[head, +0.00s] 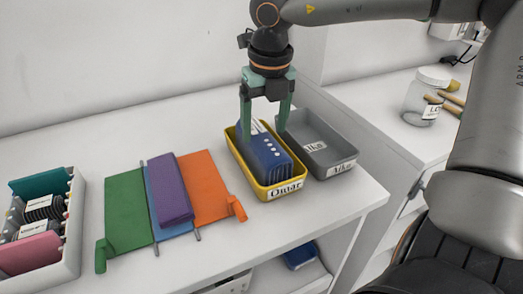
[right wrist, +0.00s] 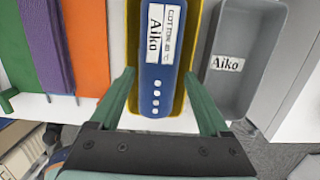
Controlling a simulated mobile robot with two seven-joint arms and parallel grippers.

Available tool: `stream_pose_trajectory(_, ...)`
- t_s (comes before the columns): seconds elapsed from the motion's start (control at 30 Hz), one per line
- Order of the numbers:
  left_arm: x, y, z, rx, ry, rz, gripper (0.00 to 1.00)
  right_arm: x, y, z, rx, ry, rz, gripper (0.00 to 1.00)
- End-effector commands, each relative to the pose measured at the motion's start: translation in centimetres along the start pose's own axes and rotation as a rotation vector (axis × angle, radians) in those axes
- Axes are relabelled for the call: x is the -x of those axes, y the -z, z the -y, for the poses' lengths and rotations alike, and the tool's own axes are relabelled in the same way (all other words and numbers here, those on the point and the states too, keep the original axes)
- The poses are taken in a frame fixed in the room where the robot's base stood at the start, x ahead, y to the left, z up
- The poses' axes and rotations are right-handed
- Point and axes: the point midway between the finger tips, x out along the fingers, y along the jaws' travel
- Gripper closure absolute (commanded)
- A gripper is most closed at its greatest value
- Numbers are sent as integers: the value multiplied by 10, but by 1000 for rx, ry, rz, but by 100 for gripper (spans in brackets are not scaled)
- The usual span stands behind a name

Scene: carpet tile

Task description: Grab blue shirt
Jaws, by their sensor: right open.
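The folded blue shirt (head: 265,152) stands in a yellow bin (head: 243,170) labelled Omar on the white counter. In the right wrist view the blue shirt (right wrist: 156,82) carries a white tag reading Aiko and a row of pale buttons. My right gripper (head: 264,128) is open above the yellow bin, pointing down. In the right wrist view its fingers (right wrist: 160,76) appear on either side of the shirt, and I see no grip on it. How deep the fingertips reach is unclear. My left gripper is not in view.
A grey bin (head: 335,142) labelled Aiko stands right of the yellow bin and looks empty. A folding board (head: 125,212) with a purple folded cloth (head: 169,190) lies left. A white box (head: 66,240) of folded items is far left. A jar (head: 424,97) stands on the right counter.

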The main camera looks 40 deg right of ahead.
Motion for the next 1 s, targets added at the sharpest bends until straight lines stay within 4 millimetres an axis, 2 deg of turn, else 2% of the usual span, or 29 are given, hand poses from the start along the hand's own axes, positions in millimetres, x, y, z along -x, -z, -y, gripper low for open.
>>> stream_pose_trajectory(0.33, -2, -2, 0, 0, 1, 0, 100, -46, -2, -2, 1, 0, -4, 20)
stream_pose_trajectory(0.67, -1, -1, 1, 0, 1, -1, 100, -52, -3, -2, 0, 0, 0, 20)
stream_pose_trajectory(1.0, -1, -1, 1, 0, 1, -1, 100, -52, -3, -2, 1, 0, 0, 58)
